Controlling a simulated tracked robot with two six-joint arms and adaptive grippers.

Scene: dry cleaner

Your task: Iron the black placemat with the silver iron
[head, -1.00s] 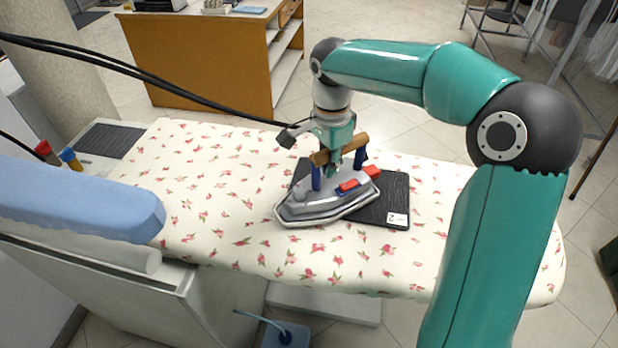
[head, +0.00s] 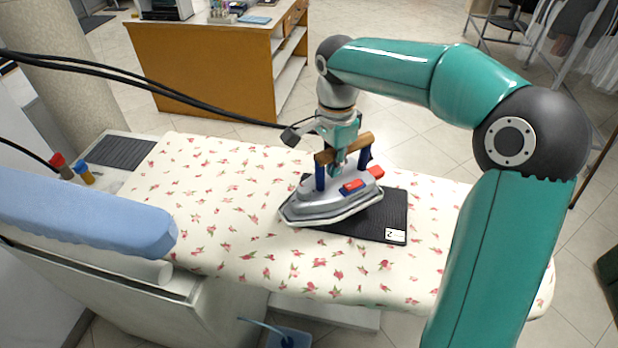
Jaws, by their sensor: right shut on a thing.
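The silver iron (head: 325,206) has a wooden handle on blue posts and red parts at its back. It rests over the left part of the black placemat (head: 395,215), and its tip reaches past the mat's left edge. I cannot tell whether its whole sole touches the mat. The mat lies flat on the floral ironing board (head: 210,205) with a small white label at its near right corner. My right gripper (head: 341,160) is shut on the iron's handle from above. My left gripper is not in view.
A blue padded arm (head: 85,215) stands at the board's left. A wooden counter (head: 205,70) stands behind. The board's left part is clear.

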